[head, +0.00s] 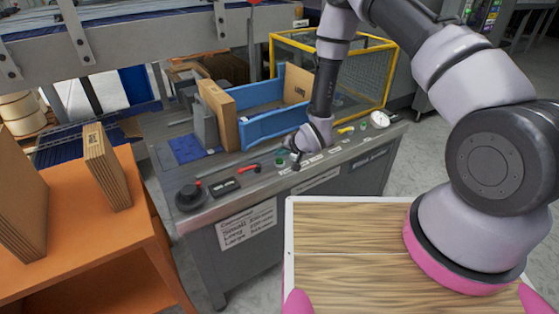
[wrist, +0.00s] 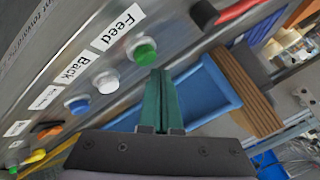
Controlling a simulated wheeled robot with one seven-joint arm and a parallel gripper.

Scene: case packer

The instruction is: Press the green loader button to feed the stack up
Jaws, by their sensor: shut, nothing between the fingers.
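The green button (wrist: 144,52) sits in a light metal collar beside a white label reading "Feed" on the grey panel; it also shows in the head view (head: 280,161). My gripper (wrist: 160,73) has its two teal fingers pressed together and empty. The fingertips appear right beside the green button in the wrist view; I cannot tell whether they touch it. In the head view my gripper (head: 296,164) hangs over the panel just right of the button. The cardboard stack (head: 219,115) stands upright at the left end of the blue loader tray (head: 265,125).
A white button (wrist: 107,82) by the "Back" label and a blue button (wrist: 77,105) lie close along the panel. A red handle (head: 248,168) is left of the green button. A yellow guard frame (head: 392,70) stands behind. An orange shelf (head: 150,235) holds cardboard at left.

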